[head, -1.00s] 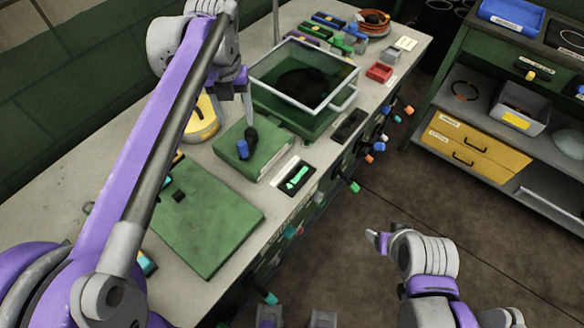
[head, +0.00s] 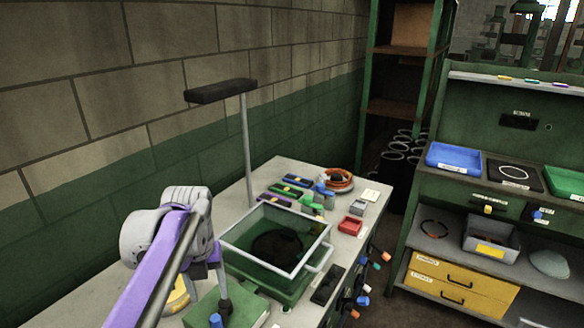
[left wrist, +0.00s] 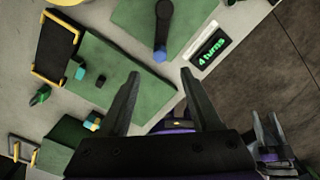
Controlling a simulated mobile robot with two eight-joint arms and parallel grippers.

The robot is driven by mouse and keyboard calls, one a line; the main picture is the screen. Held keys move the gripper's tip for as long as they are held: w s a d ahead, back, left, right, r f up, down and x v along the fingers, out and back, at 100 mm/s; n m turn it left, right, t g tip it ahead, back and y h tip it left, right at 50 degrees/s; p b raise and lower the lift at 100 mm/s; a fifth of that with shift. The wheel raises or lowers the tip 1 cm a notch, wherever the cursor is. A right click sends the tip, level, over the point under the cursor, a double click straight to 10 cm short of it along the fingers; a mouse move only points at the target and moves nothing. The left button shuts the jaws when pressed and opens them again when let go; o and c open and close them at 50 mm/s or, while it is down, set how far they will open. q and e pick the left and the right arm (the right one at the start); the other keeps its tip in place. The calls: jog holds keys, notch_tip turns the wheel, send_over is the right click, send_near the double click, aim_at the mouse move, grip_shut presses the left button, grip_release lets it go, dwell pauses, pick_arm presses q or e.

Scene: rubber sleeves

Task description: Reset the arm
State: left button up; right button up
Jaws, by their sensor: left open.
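My left arm comes in from the lower left in the head view, and its gripper (head: 220,284) points down over the workbench, partly hidden by the wrist. In the left wrist view its two fingers (left wrist: 160,85) are wide apart with nothing between them. Beyond them are a green block (left wrist: 188,12) with a dark blue-ended crank handle (left wrist: 162,28) and a green plate (left wrist: 125,65). The handle's blue end (head: 216,320) shows at the bottom of the head view. My right gripper (left wrist: 268,128) seems to show small at the right of the left wrist view; its jaws are unclear.
A small display (left wrist: 210,46) reads "4 turns". A clear-topped box (head: 232,238) stands on the workbench (head: 290,168), with a lamp post (head: 246,140) behind it. A red box (head: 350,225) sits near the bench edge. A shelved green bench (head: 440,200) stands to the right.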

pick_arm(q)
jog(key=shift+s+f+n, duration=0.2)
jog(key=shift+s+n, duration=0.15)
jog(key=shift+n, duration=0.25)
jog(key=s+f+n+t, duration=0.1)
jog(key=s+f+n, duration=0.3)
jog(key=n, duration=0.6)
jog(key=s+f+n+t, duration=0.2)
jog(key=s+f+n, duration=0.3)
jog(key=n, duration=0.5)
jog(key=s+f+n+t, duration=0.2)
jog(key=s+f+n, duration=0.2)
jog(key=s+n, duration=0.3)
jog(key=shift+s+d+f+n, duration=0.1)
jog(key=shift+d+f+n, duration=0.1)
jog(key=shift+n, duration=0.7)
jog(key=shift+s+d+f+n, duration=0.1)
jog(key=shift+d+f+n, duration=0.1)
jog(key=shift+n, duration=0.7)
jog(key=shift+s+f+n, duration=0.4)
jog(key=shift+n, duration=0.5)
